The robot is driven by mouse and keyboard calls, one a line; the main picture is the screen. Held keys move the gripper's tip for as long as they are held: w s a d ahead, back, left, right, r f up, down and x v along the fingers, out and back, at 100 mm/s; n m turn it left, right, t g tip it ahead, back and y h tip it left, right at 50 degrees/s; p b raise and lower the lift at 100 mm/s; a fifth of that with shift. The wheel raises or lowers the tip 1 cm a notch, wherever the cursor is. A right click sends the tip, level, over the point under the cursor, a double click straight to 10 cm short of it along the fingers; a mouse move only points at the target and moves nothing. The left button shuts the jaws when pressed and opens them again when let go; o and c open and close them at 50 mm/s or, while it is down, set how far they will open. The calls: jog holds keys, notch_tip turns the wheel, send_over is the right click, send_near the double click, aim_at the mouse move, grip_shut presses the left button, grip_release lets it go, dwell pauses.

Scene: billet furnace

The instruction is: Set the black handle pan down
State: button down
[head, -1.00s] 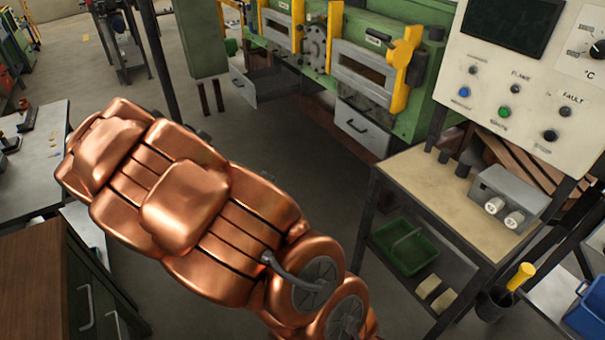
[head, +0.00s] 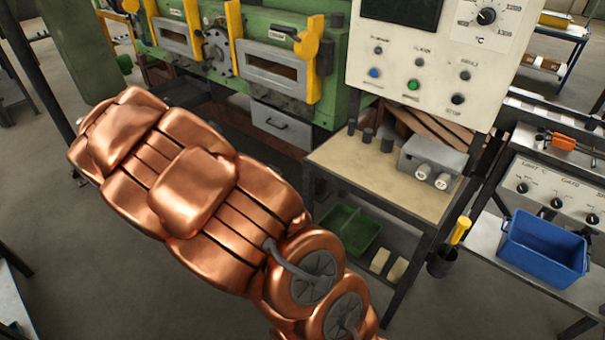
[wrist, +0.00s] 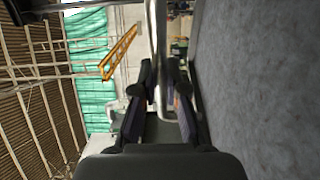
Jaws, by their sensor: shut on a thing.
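My gripper shows in the wrist view (wrist: 160,92), its two dark fingers close together around a narrow thing. A slim pale grey strip (wrist: 157,50) runs up between the fingers; I cannot tell whether it is part of the black handle pan or background. The pan's outline cannot be made out in either view. In the head view my copper-coloured arm covers the lower left and middle, and hides my gripper and what it holds.
A work table (head: 385,180) has a grey box (head: 433,165) and several dark cylinders on it, with bare top around them. A green tray (head: 348,230) is on its lower shelf. A blue crate (head: 543,248) stands at right. The green furnace (head: 262,25) is behind. Floor is clear at lower left.

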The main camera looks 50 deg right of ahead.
jog(key=d+f+m+g+h+b, duration=0.25)
jog(key=d+m+h, duration=0.2)
jog(key=d, duration=0.85)
jog(key=d+f+m+g+h+b, duration=0.25)
jog(key=d+h, duration=0.35)
jog(key=d, duration=0.6)
jog(key=s+d+f+m+g+h+b, duration=0.2)
jog(key=s+d+f+g, duration=0.1)
jog(key=d, duration=0.4)
jog(key=s+d+f+m+g+h+b, duration=0.1)
jog(key=s+d+f+m+g+h, duration=0.15)
jog(key=d, duration=0.45)
jog(key=s+d+f+m+g+h+b, duration=0.1)
jog(key=s+d+f+m+g+b, duration=0.1)
jog(key=s+d+f+m+g, duration=0.6)
jog(key=s+a+f+n+t+b, duration=0.1)
jog(key=s+a+b, duration=0.15)
jog(key=s, duration=0.65)
jog(key=s+a+n+b, duration=0.1)
jog(key=s+b, duration=0.3)
jog(key=s, duration=0.6)
jog(key=s+a+f+n+t+b, duration=0.1)
jog(key=s+a+b, duration=0.15)
jog(key=s, duration=0.65)
jog(key=w+d+f, duration=0.4)
jog(key=w+d, duration=0.6)
jog(key=d, duration=0.2)
jog(key=shift+d+f, duration=0.2)
jog(key=shift+f, duration=0.05)
